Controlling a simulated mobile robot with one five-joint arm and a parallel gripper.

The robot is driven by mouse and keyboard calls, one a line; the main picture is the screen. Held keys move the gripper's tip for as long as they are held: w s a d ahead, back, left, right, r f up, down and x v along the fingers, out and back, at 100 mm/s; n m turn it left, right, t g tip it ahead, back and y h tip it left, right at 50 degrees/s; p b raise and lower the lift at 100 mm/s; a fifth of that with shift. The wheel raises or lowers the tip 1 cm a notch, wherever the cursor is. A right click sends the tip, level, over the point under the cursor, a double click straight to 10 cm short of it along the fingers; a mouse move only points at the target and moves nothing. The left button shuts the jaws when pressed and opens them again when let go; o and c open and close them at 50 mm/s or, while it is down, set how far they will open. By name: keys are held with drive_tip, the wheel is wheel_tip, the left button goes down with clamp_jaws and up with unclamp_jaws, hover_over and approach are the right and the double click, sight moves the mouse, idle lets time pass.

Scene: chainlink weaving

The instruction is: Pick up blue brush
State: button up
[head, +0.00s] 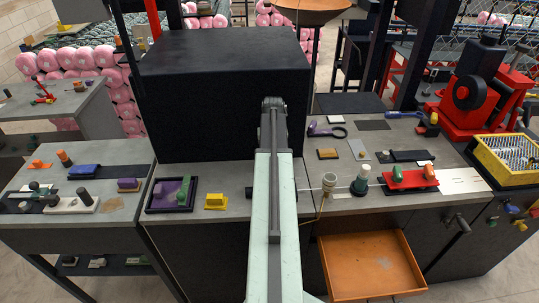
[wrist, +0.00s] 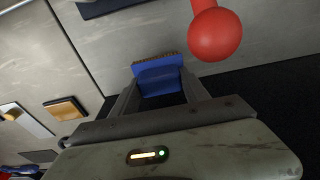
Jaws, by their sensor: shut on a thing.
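The blue brush (wrist: 158,76) sits between the two fingers of my gripper (wrist: 160,85) in the wrist view. A strip of brownish bristles shows along its far edge. My gripper is shut on the brush. In the head view my own arm hides the fingertips and the held brush. I cannot tell from these frames how far the brush is above the grey worktop (wrist: 150,35).
A red ball-shaped thing (wrist: 215,33) is close beside the brush in the wrist view. A tan-topped block (wrist: 65,107) lies at lower left.

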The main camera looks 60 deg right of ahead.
drive_tip(key=s+d, duration=0.1)
drive_tip(key=s, duration=0.4)
drive_tip(key=s+d, duration=0.1)
drive_tip(key=s, duration=0.5)
drive_tip(key=s+d, duration=0.1)
drive_tip(key=s, duration=0.5)
drive_tip(key=shift+f, duration=0.15)
